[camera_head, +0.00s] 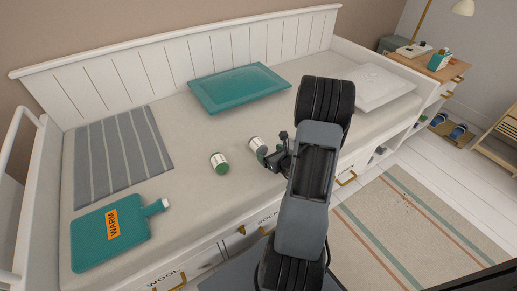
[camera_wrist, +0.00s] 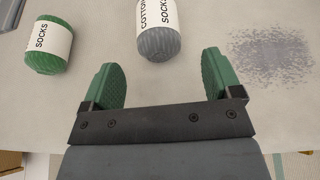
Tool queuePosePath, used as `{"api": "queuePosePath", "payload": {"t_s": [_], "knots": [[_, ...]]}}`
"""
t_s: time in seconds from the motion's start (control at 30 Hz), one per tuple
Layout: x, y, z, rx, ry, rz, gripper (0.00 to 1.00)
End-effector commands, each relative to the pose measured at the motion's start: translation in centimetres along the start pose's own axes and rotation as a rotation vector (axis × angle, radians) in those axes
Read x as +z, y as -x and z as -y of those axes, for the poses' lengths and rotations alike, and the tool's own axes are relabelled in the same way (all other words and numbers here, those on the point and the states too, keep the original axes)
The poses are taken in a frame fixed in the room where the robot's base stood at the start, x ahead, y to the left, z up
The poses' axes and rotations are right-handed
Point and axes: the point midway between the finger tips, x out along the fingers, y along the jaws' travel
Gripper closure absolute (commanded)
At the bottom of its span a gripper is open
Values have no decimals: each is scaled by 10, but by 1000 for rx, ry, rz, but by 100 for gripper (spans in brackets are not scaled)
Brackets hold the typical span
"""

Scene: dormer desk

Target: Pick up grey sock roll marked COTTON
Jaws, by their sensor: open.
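The grey sock roll (camera_wrist: 158,42) with a white band reading COTTON SOCKS lies on the bed, just ahead of and between my gripper's fingertips in the wrist view. My gripper (camera_wrist: 162,80) is open, with two green finger pads and nothing between them. In the head view the grey roll shows partly as a white-banded roll (camera_head: 255,144), beside my gripper (camera_head: 275,158). A green sock roll (camera_wrist: 48,46) with a white SOCKS band lies to its left; it also shows in the head view (camera_head: 219,163).
A teal hot water bottle (camera_head: 90,245) marked WARM and a grey striped cloth (camera_head: 120,155) lie on the left of the bed (camera_head: 185,215). A teal pillow (camera_head: 238,88) and a white pillow (camera_head: 378,85) lie behind. A speckled grey patch (camera_wrist: 270,55) is right of the roll.

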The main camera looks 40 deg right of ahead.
Motion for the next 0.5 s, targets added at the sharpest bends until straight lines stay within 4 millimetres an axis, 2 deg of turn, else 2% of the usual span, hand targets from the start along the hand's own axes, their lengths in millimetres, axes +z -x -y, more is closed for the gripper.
{"api": "queuePosePath", "payload": {"t_s": [0.1, 0.33, 0.5], "knots": [[-1, -13, 0, 1, 1, 1, 16], [-1, -26, -1, 2, 1, 1, 16], [-4, -50, -3, 3, 3, 2, 16]]}}
